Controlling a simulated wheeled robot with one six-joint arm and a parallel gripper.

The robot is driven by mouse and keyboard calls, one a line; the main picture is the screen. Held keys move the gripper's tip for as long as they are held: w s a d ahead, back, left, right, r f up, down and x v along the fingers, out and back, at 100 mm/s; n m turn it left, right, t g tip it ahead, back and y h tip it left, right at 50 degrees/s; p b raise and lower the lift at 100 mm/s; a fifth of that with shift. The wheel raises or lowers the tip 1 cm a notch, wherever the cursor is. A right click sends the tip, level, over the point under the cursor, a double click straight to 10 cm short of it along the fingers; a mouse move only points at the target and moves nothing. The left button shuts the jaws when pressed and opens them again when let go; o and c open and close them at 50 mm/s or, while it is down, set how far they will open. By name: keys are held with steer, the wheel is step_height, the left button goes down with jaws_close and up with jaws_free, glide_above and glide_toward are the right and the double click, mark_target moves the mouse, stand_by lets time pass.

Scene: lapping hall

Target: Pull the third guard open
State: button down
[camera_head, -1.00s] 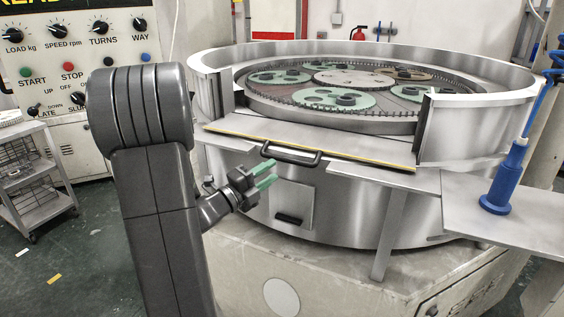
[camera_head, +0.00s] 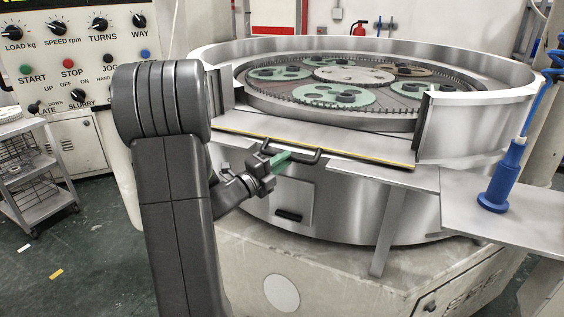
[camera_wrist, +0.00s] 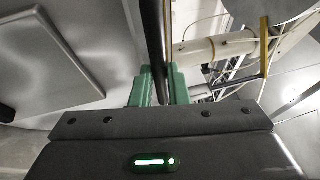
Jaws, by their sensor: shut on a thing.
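The guard panel (camera_head: 330,138) is a flat steel plate with a yellow-striped edge, lying out at the front gap of the round steel machine wall. Its dark bar handle (camera_head: 308,159) is on its front side. My gripper (camera_head: 283,160), with green fingers, is shut on the left part of this handle. In the wrist view the handle (camera_wrist: 153,40) runs as a dark bar down between the green fingertips (camera_wrist: 160,85). The fingers hide part of the handle. I cannot tell which guard counts as the third.
The round tub holds green toothed discs (camera_head: 346,96). A small door with a black handle (camera_head: 289,215) is below the guard. A trolley (camera_head: 35,180) and control panel (camera_head: 75,50) are at left.

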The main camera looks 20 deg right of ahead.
steer(key=shift+n+g+y, duration=0.3)
steer(key=shift+n+y, duration=0.2)
steer(key=shift+y, duration=0.4)
step_height(320, 180, up, 5)
steer(key=p, duration=0.5)
steer(key=shift+f, duration=0.1)
steer(key=c, duration=1.4)
jaws_free()
steer(key=b+v, duration=0.2)
steer(key=v, duration=1.1)
steer(key=shift+a, duration=0.35)
steer(key=shift+s, duration=0.15)
